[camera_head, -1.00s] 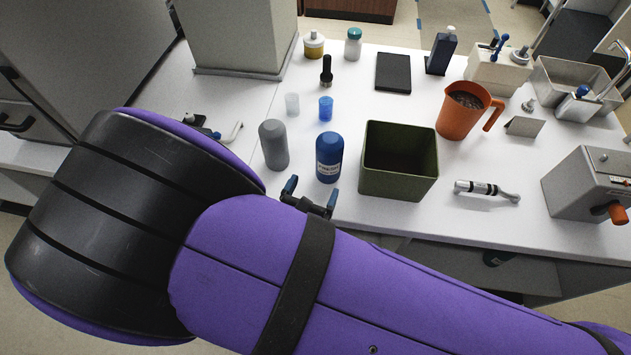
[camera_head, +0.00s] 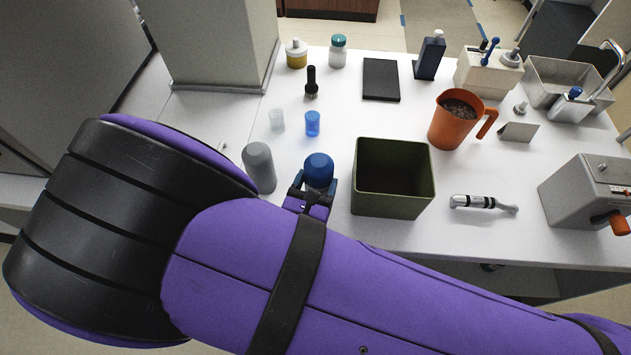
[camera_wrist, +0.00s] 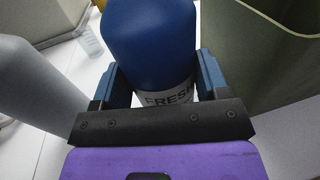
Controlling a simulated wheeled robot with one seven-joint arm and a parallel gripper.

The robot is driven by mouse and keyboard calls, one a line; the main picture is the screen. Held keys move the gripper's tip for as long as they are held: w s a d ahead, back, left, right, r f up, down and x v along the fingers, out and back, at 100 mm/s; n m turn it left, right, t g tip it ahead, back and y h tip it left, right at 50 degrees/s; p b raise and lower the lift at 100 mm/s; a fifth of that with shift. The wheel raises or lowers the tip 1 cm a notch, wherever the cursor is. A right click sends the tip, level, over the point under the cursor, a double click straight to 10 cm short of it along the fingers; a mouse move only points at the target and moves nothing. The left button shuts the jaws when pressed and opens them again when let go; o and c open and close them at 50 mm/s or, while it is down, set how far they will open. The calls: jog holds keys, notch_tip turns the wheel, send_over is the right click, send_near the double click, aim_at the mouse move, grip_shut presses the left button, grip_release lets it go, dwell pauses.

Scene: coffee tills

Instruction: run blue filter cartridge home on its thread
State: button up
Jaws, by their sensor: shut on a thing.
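The blue filter cartridge (camera_head: 319,169) stands upright on the white counter, between a grey cylinder and a green bin. It has a white label with partly hidden lettering. In the wrist view the cartridge (camera_wrist: 150,40) fills the top middle, with a blue finger on each side of it. My gripper (camera_head: 317,186) is shut on the cartridge near its label; it also shows in the wrist view (camera_wrist: 155,85). The lower part of the cartridge is hidden by my gripper. I cannot pick out its thread in these views.
The grey cylinder (camera_head: 259,168) is close on the left; the green bin (camera_head: 392,198) is close on the right. Blue cup (camera_head: 312,124) and clear cup (camera_head: 277,120) stand behind. An orange jug (camera_head: 450,130), a metal-handled tool (camera_head: 483,203) and a grey machine (camera_head: 585,200) are further right.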

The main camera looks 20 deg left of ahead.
aim_at(317, 167)
jog(key=shift+r, duration=3.8)
